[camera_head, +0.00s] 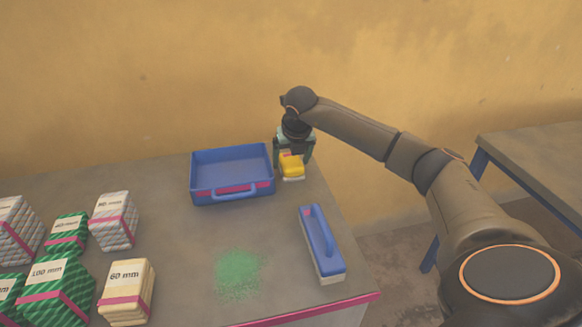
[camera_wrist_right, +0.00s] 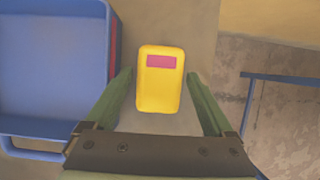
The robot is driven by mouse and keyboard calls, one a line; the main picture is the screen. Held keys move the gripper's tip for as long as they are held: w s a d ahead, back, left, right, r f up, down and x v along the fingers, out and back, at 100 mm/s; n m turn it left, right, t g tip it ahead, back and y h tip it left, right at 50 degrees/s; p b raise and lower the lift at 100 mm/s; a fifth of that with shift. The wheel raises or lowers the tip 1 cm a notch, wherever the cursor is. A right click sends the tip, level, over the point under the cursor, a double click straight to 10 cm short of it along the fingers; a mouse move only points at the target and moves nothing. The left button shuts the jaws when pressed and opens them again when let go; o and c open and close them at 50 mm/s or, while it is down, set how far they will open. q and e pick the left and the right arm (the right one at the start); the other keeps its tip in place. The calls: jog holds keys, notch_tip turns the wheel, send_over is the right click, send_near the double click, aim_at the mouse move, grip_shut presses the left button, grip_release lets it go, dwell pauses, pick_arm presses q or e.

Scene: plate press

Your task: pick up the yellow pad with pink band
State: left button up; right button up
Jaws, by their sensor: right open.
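The yellow pad with pink band (camera_head: 291,166) is at the back right of the table, just right of the blue tray. In the right wrist view the yellow pad (camera_wrist_right: 159,92) lies between the two fingers, with a pink patch near its far end. My right gripper (camera_head: 293,160) is over it, pointing down. Its fingers (camera_wrist_right: 160,92) are spread, one on each side of the pad, with a visible gap on each side. Whether the fingertips are down at the pad's height is hard to tell. My left gripper does not show.
The blue tray (camera_head: 232,198) stands close to the left of the pad. A blue-handled brush (camera_head: 322,243) lies at the table's right edge. Green powder (camera_head: 238,272) is spread mid-table. Several labelled stacks (camera_head: 126,290) stand at the left. A wall rises behind; another table (camera_head: 535,165) stands right.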

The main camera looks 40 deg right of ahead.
jog(key=shift+w+f, duration=0.15)
jog(key=shift+f, duration=0.25)
jog(key=shift+d, duration=0.1)
jog(key=c, duration=1.1)
jog(key=shift+r, duration=0.2)
